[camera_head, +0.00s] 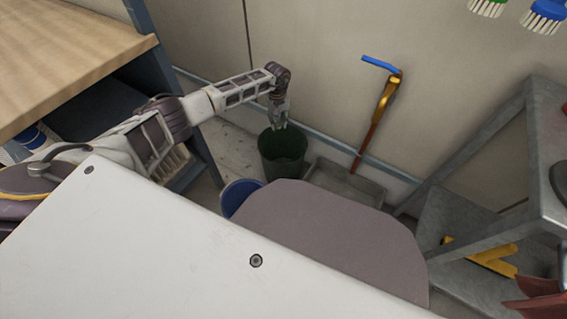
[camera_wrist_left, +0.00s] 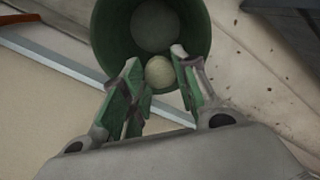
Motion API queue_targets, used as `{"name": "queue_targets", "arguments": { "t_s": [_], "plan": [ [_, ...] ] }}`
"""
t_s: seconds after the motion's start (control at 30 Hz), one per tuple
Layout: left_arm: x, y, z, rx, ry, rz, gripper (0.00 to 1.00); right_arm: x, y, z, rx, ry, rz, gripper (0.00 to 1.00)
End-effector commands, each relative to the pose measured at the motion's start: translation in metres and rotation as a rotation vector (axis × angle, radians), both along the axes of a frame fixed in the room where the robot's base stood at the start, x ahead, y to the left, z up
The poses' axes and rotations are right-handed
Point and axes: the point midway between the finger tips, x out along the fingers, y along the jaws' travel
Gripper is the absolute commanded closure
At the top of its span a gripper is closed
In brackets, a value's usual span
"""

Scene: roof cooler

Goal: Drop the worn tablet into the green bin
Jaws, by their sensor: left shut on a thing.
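The green bin (camera_head: 283,153) stands on the floor by the wall in the head view. In the left wrist view its green wall (camera_wrist_left: 108,38) and paler round bottom show, and I look down into it. My left gripper (camera_head: 279,122) points down over the bin's opening. In the left wrist view its fingers (camera_wrist_left: 157,62) are shut on the worn tablet (camera_wrist_left: 159,73), a small round cream-coloured piece, seen against the bin's opening. The tablet cannot be made out in the head view. My right gripper is not in view.
A blue bin (camera_head: 236,194) stands just in front of the green bin, partly hidden by my body. A grey dustpan-like tray (camera_head: 345,183) lies to the right. A blue-handled tool (camera_head: 378,110) leans on the wall. A wooden bench (camera_head: 65,55) is left, a metal rack (camera_head: 540,160) right.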

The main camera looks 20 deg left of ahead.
Motion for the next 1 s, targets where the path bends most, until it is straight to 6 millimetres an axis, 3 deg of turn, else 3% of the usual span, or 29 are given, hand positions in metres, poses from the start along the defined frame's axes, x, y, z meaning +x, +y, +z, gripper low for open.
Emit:
{"name": "queue_targets", "arguments": {
  "t_s": [0.37,1.0],
  "plan": [
    [0.0,0.0,-0.007,0.0,0.0,-0.001,0.81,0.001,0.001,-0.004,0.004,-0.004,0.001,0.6],
    [0.0,-0.001,-0.052,-0.001,0.001,0.0,0.81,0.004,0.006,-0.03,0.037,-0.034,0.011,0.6]
  ]
}}
